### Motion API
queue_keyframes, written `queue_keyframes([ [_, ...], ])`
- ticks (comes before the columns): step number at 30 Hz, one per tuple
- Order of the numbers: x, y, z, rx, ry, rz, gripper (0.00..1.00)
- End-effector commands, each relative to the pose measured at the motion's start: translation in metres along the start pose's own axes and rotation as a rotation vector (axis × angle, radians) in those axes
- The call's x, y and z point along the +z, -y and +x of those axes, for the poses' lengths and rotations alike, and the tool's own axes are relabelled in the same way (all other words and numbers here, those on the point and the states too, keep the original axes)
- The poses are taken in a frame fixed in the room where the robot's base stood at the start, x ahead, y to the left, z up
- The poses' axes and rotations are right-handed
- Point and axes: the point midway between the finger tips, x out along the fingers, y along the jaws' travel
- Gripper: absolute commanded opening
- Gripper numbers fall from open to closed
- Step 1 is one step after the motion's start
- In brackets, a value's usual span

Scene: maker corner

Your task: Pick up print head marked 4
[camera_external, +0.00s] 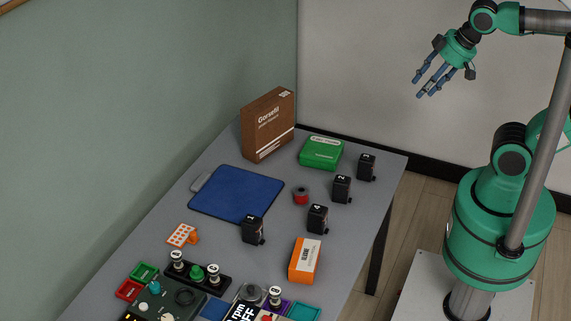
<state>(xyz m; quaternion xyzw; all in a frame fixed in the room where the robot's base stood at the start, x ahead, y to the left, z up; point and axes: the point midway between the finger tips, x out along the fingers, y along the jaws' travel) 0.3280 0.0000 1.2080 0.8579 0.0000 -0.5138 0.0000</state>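The print head marked 4 (317,220) is a small black block standing upright on the grey table, right of the blue mat. Similar black print heads stand nearby: one marked 2 (341,190) behind it, one that seems marked 3 (366,168) farther back, and one that seems marked 1 (252,230) to its left by the mat. My gripper (424,87) is high in the air at the upper right, well away from the table. Its blue fingers are spread apart and empty.
On the table (215,262) are a blue mat (236,194), a brown box (268,125), a green box (321,153), a red spool-like thing (301,196) and an orange box (305,261) just in front of head 4. Knobs and trays crowd the front.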

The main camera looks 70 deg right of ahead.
Motion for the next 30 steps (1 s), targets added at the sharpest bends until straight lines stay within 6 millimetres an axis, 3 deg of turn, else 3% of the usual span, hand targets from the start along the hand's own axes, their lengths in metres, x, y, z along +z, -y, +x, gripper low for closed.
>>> queue_keyframes([
  [2,0.0,0.0,0.0,0.0,0.0,0.0,0.4],
  [5,0.0,0.0,0.0,0.0,0.0,0.0,0.56],
  [19,-0.008,0.01,0.008,-0.023,-0.011,-0.007,0.57],
  [23,-0.022,0.03,0.025,-0.067,-0.033,-0.017,0.57],
  [30,-0.059,0.097,0.077,-0.194,-0.106,-0.024,0.57],
])
